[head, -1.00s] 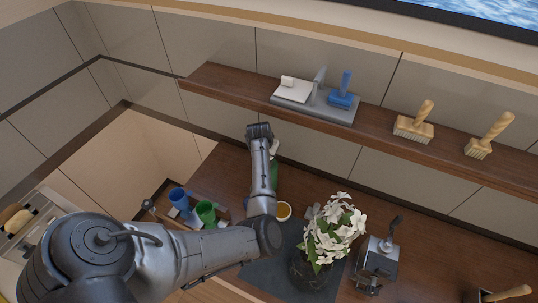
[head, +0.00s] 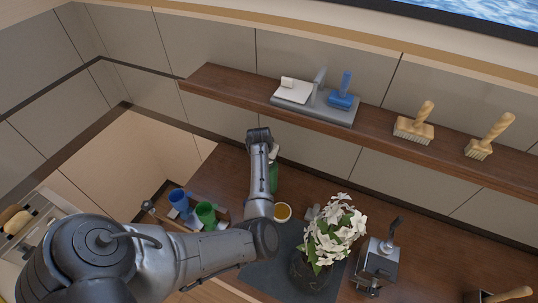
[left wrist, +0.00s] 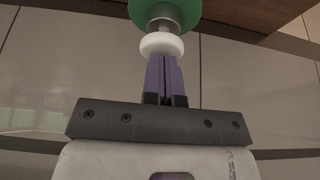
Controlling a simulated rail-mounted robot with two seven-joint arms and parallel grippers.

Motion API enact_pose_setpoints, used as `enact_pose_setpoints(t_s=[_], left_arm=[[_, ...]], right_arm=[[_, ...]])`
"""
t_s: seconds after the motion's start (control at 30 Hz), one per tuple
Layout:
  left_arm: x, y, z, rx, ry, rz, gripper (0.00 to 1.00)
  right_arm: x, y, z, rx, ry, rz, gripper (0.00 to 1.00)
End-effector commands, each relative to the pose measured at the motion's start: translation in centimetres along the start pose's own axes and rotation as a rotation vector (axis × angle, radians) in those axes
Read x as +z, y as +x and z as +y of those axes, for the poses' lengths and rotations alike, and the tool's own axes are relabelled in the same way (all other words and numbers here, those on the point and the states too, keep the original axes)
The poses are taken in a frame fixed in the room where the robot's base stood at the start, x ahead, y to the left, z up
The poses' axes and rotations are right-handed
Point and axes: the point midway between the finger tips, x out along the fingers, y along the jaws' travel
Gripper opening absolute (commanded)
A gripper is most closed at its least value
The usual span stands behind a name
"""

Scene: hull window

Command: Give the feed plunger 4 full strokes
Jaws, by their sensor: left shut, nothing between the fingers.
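In the left wrist view, the plunger's round white knob (left wrist: 162,44) sits on a short metal rod joined to a round green part (left wrist: 168,10). My left gripper (left wrist: 163,58) is shut and empty. Its purple fingertips are together at the knob and appear to touch it, not to grip around it. In the head view, a green body (head: 273,178) shows beside my left forearm, which hides part of it. My left fingers are not clear there. My right gripper is not in view.
A potted white-flowered plant (head: 334,232) and a metal device with a lever (head: 378,262) stand right of the arm. A yellow-filled cup (head: 283,212) is close by. Blue (head: 180,200) and green (head: 206,212) cups stand left. A shelf (head: 375,122) with brushes runs above.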

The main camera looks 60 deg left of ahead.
Motion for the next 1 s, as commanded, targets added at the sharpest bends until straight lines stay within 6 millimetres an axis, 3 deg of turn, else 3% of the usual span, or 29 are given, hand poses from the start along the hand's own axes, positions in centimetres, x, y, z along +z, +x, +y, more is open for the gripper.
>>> enact_pose_setpoints(t_s=[0.57,1.0], left_arm=[[0.0,0.0,0.0,0.0,-0.001,-0.001,0.0],[-0.8,-2.0,0.0,0.0,-0.001,-0.001,0.0]], right_arm=[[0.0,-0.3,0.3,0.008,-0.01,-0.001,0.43],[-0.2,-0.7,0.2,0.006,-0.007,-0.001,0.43]])
